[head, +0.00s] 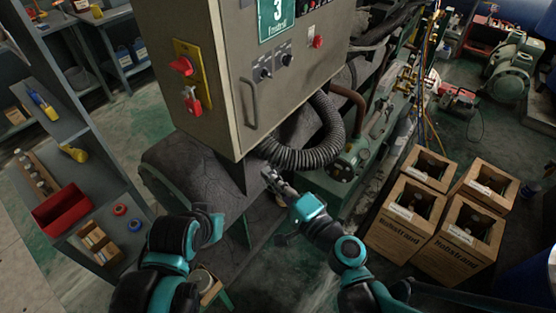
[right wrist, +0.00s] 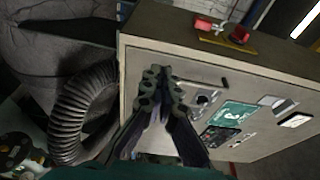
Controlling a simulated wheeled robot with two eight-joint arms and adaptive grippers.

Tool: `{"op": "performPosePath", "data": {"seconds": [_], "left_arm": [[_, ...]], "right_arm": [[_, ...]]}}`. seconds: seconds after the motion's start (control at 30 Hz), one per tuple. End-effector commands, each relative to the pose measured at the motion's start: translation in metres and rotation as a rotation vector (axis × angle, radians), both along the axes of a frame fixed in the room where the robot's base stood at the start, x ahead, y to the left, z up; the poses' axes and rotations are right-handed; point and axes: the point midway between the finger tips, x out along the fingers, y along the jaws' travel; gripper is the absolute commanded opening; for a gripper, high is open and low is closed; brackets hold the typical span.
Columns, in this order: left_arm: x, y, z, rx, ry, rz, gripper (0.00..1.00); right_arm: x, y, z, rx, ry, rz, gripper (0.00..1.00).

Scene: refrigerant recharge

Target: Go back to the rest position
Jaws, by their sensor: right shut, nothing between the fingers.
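My right gripper (head: 272,180) is shut and empty. In the head view it is in front of the lower edge of the beige control cabinet (head: 222,100), near the black corrugated hose (head: 305,157). In the right wrist view its fingers (right wrist: 160,82) are together, with the cabinet face (right wrist: 150,62) behind them and the hose (right wrist: 75,115) to the left. I cannot tell the exact gap to the cabinet. My left arm shows at the bottom of the head view, bent; its gripper does not show.
The cabinet has a handle (head: 251,103) and red switches (head: 182,66). Green machinery (head: 345,170) stands behind the right gripper. A grey shelf (head: 75,105) with a red bin (head: 62,209) is at the left.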

Motion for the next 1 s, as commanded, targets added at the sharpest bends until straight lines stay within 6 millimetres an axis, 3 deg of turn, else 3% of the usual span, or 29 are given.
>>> {"op": "performPosePath", "data": {"seconds": [0.13,0.37,0.47,0.57,0.67,0.77,0.9,1.0], "left_arm": [[0.0,0.0,0.004,0.0,0.0,0.0,0.0],[0.0,0.0,0.005,0.0,0.0,0.0,0.0],[0.0,0.0,0.004,0.0,0.0,0.0,0.0],[0.0,0.0,0.004,0.0,0.0,0.0,0.0],[0.0,0.0,0.004,0.0,0.0,0.0,0.0],[0.0,0.0,0.004,0.0,0.0,0.0,0.0],[0.0,0.0,0.004,0.0,0.0,0.0,0.0],[0.0,0.0,0.004,0.0,0.0,0.0,0.0]], "right_arm": [[-0.018,0.007,0.001,0.0,0.0,0.003,0.0],[-0.024,0.008,0.0,-0.011,-0.004,0.001,0.0],[-0.022,0.005,-0.003,-0.089,-0.03,0.01,0.0],[-0.02,-0.003,-0.012,-0.272,-0.074,0.033,0.0],[-0.02,-0.025,-0.03,-0.539,-0.101,0.064,0.0],[-0.024,-0.063,-0.051,-0.827,-0.085,0.099,0.0],[-0.041,-0.133,-0.072,-1.187,0.001,0.135,0.0],[-0.057,-0.179,-0.077,-1.378,0.075,0.151,0.0]]}}
